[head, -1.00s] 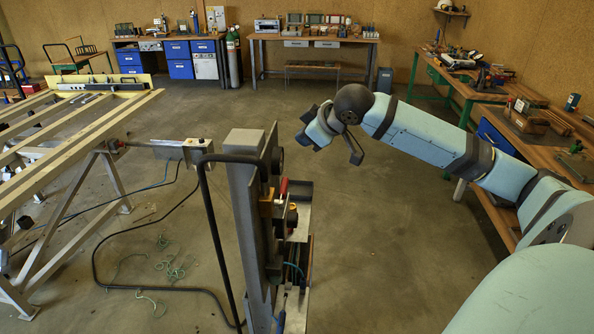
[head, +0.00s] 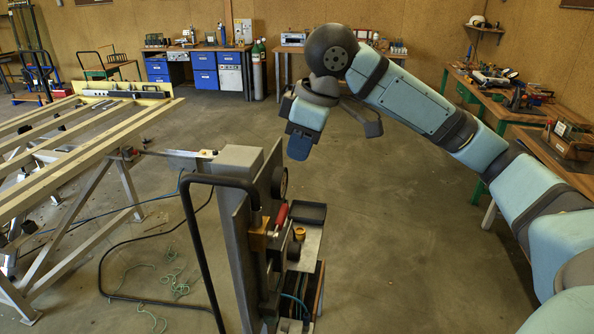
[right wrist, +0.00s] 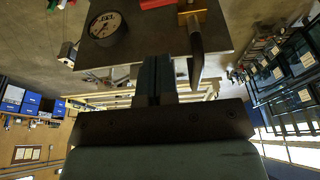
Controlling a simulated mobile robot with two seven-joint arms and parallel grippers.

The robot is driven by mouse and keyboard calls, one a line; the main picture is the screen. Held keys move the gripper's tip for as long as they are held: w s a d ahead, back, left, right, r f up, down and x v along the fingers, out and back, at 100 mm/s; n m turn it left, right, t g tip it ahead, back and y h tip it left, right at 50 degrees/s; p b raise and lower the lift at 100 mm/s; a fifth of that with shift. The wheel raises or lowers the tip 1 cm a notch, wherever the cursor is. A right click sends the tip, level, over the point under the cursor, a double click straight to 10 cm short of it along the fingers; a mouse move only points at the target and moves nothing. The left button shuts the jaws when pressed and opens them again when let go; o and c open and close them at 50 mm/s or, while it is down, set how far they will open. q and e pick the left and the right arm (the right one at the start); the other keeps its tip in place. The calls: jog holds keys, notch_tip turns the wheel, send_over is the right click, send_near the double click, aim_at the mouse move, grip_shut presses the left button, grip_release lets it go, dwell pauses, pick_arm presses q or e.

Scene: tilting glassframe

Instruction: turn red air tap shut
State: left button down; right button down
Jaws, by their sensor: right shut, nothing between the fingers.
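The red air tap (head: 282,214) is a red handle at a brass block (head: 258,236) on the side of the grey upright panel. In the right wrist view a bit of red (right wrist: 156,3) shows at the top edge, by a brass block (right wrist: 196,15). My right gripper (head: 299,148) is above the panel and apart from the tap, pointing down in the head view. Its fingers (right wrist: 157,78) are together and empty in the right wrist view. My left gripper is not in view.
A round gauge (right wrist: 107,28) sits on the panel. A black tube handle (head: 190,235) loops left of the panel. A slatted wooden frame (head: 80,130) stands at the left. The floor to the right (head: 400,240) is clear. Benches line the back and right walls.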

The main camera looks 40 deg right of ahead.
send_near(286, 214)
jog(key=x, duration=0.5)
jog(key=shift+w+a+f, duration=0.1)
jog(key=shift+w+a, duration=0.25)
jog(key=shift+a, duration=0.1)
jog(key=shift+f, duration=0.75)
jog(key=shift+p, duration=0.5)
jog(key=shift+d+f+y+p, duration=0.1)
jog(key=shift+f+y+p, duration=0.2)
jog(key=shift+p, duration=0.6)
jog(key=shift+f+g, duration=0.2)
jog(key=shift+g, duration=0.1)
jog(key=shift+f, duration=0.2)
